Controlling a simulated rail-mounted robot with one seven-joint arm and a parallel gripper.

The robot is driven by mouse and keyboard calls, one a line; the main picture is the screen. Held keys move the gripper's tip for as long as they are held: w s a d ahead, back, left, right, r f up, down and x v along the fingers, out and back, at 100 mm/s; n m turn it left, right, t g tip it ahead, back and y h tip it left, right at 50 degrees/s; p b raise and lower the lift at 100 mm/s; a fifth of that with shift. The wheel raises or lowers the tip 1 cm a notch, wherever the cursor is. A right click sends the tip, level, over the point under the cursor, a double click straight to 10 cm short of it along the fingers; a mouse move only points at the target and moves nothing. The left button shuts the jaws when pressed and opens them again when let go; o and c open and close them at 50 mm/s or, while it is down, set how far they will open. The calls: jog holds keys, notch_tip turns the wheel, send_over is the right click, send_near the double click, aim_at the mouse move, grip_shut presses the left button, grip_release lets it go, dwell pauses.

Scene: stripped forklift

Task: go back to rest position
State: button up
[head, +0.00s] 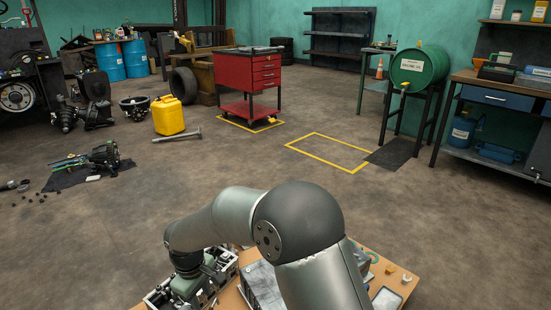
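My arm (222,216) reaches from the bottom middle of the head view towards the left, then bends down at its wrist. Its end points down at a metal part or open case (165,298) on the left of a wooden work surface (228,299). My gripper (199,289) is low at the bottom edge, small and hard to make out against the parts there. I cannot tell whether its fingers are open or shut, or whether it holds anything.
On the same surface are a grey metal block (262,284), a pale tray (387,299) and small brass-coloured pieces (390,269). Beyond lie open floor, a red tool cart (248,75), a yellow canister (168,116), a green drum (418,67) and a workbench (500,88).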

jog(key=s+d+r+m+p, duration=0.1)
jog(key=d+r+m+p, duration=0.5)
jog(key=d+r, duration=1.05)
jog(key=s+d+r+m+p, duration=0.7)
jog(key=s+d+r+p, duration=0.9)
jog(key=s+d+r, duration=0.2)
notch_tip(320, 180, up, 2)
jog(key=shift+y+p, duration=0.3)
jog(key=shift+p, duration=0.1)
jog(key=shift+w, duration=0.1)
notch_tip(320, 180, down, 46)
jog(key=m+g+b, duration=0.1)
jog(key=b, duration=4.2)
jog(key=shift+w+d, duration=0.3)
jog(key=shift+d, duration=0.05)
jog(key=shift+r, duration=0.1)
